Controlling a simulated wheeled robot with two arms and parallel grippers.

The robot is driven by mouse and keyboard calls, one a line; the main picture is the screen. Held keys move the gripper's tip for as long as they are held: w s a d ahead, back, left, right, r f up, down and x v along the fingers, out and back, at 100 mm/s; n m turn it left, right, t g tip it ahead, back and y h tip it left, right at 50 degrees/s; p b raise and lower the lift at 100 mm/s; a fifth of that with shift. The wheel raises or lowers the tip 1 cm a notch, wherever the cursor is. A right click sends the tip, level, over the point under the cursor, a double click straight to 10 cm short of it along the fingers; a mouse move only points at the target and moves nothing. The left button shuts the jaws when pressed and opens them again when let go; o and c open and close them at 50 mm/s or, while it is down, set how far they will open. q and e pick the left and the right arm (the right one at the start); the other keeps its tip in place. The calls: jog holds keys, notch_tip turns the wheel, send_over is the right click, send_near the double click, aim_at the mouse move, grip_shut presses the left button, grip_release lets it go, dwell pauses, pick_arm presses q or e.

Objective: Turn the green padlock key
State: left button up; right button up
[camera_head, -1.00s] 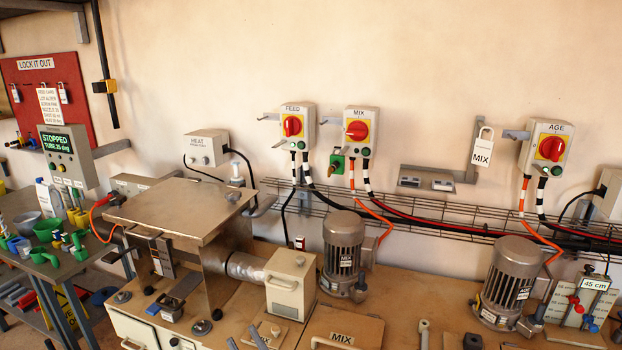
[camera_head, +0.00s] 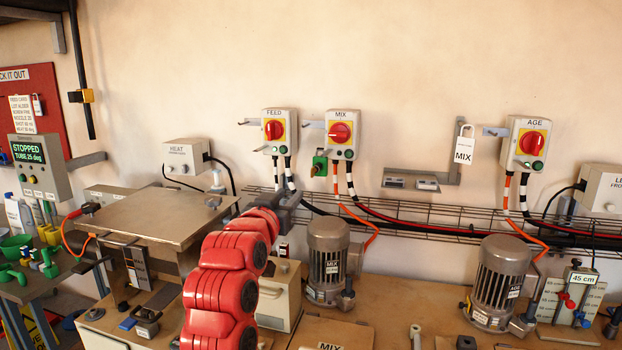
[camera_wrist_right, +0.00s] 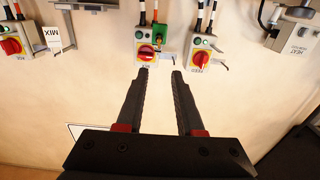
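A small green padlock (camera_head: 320,166) hangs by the wall, just left of and below the grey MIX switch box (camera_head: 341,135) with its red knob. A small dark part shows at the padlock's lower left; I cannot make out a key. The padlock also shows in the right wrist view (camera_wrist_right: 159,31), where the scene is upside down, between the MIX and FEED boxes. My right gripper (camera_head: 290,192) is below and left of the padlock in the head view. In the wrist view its two black fingers (camera_wrist_right: 160,74) are apart and empty, pointing towards the boxes. My left gripper is not in view.
The FEED box (camera_head: 275,130) is left of MIX, with metal bars sticking out nearby. Cables run down to a wire tray (camera_head: 440,222) along the wall. A motor (camera_head: 327,262) and a metal-topped machine (camera_head: 160,215) stand below. A white MIX tag (camera_head: 464,148) hangs further right.

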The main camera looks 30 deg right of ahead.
aim_at(313, 172)
jog(key=p+x, duration=0.4)
jog(key=x, duration=1.3)
jog(key=shift+d+f, duration=0.2)
jog(key=shift+d, duration=0.05)
grip_shut()
